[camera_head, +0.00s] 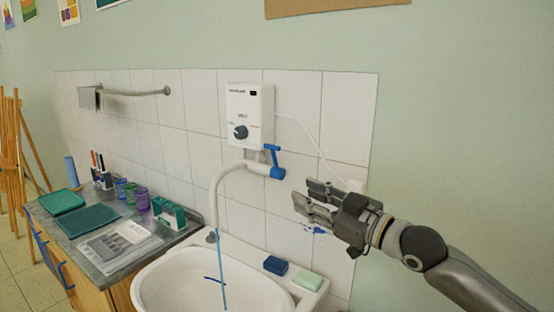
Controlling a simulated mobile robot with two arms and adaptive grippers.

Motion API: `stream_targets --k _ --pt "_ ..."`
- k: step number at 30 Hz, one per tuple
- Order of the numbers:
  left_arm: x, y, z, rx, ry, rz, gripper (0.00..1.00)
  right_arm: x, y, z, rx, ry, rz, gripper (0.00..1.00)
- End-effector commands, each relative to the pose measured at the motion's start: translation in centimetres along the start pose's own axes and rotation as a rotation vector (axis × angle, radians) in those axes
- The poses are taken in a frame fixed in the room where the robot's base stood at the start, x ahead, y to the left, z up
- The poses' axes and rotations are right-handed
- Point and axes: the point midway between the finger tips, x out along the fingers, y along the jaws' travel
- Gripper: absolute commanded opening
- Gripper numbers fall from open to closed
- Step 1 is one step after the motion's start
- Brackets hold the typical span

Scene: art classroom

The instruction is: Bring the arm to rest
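My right gripper (302,188) reaches in from the lower right and hangs in front of the tiled wall, right of the tap. Its two fingers show apart at the tips, with nothing between them, so it looks open and empty. The white tap pipe (217,190) curves down over the white sink (165,289). A blue stream of water (222,270) runs from it into the basin. The blue tap lever (272,154) stands up beside the white water heater (249,115); the gripper is clear of it. My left gripper is not in view.
A blue sponge (276,265) and a light green block (308,280) lie on the sink's rim below the gripper. The counter (55,225) at left holds green trays, a printed sheet and several coloured cups. Wooden easels (12,150) stand at far left.

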Motion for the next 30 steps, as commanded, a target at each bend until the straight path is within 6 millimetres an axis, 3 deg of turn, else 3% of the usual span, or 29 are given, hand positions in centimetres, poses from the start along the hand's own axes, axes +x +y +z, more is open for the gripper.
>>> stream_targets --k 10,17,23,30 --pt "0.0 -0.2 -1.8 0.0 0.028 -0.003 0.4 -0.3 -4.7 4.8 0.041 -0.1 -0.035 0.32" --pt "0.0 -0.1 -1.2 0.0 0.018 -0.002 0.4 -1.7 -9.2 9.6 0.092 -0.21 -0.051 0.32" --pt "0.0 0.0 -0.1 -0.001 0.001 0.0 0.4 -5.2 -14.3 15.7 0.18 -0.384 -0.027 0.32" --pt "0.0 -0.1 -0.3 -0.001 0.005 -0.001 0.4 -12.7 -19.0 22.9 0.317 -0.656 0.069 0.32"
